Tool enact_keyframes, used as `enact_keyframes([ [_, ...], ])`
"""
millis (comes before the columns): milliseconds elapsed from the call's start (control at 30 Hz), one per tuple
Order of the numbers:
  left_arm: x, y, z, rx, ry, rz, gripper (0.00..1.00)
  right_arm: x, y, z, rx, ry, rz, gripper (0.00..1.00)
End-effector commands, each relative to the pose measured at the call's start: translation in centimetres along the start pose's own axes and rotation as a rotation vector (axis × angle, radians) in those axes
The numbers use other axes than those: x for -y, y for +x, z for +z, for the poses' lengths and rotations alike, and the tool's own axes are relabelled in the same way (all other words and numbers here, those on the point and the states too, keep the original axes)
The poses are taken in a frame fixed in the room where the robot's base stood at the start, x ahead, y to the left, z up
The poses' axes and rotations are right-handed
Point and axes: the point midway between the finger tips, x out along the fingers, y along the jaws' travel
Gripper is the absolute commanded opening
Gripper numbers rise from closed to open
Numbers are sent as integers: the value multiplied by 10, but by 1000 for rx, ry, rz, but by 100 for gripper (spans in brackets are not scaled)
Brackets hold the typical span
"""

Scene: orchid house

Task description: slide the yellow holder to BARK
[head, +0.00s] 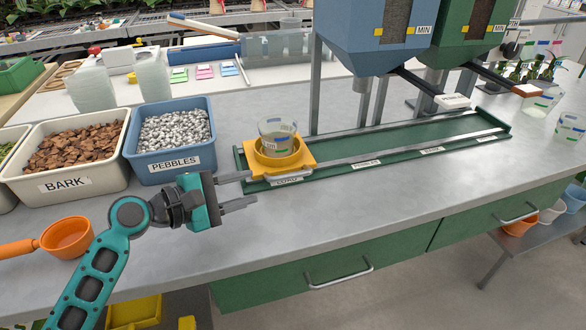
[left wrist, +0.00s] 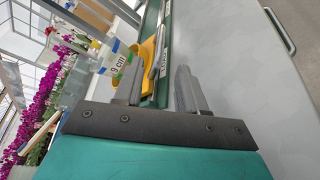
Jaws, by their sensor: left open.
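The yellow holder (head: 300,160) sits at the left end of the green track (head: 400,145), by a front label that seems to read LOAD. A clear pot (head: 277,135) stands in it, and a pale bar runs along its front. My left gripper (head: 254,187) is open and empty, just left of the holder's front, its fingers pointing right toward it. In the left wrist view the holder (left wrist: 147,52) shows beyond the fingers, with the pot's 9 cm label (left wrist: 118,65). Other track labels (head: 367,164) are too small to read surely. My right gripper is not in view.
Blue (head: 395,40) and green (head: 470,35) hoppers stand over the track. A BARK bin (head: 64,184) and a PEBBLES bin (head: 174,164) stand at left, with an orange scoop (head: 68,238) in front.

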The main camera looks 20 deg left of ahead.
Motion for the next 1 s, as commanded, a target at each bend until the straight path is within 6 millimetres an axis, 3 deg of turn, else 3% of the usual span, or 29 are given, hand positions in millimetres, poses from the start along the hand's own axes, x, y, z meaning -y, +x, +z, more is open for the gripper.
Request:
enact_keyframes([
  [500, 0, 99, 0, 2, 1, 1, 40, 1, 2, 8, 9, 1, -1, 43],
  [700, 0, 115, 1, 0, 2, 0, 40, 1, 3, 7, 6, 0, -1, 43],
  [1000, 0, 117, 1, 0, 3, 0, 40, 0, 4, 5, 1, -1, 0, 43],
])
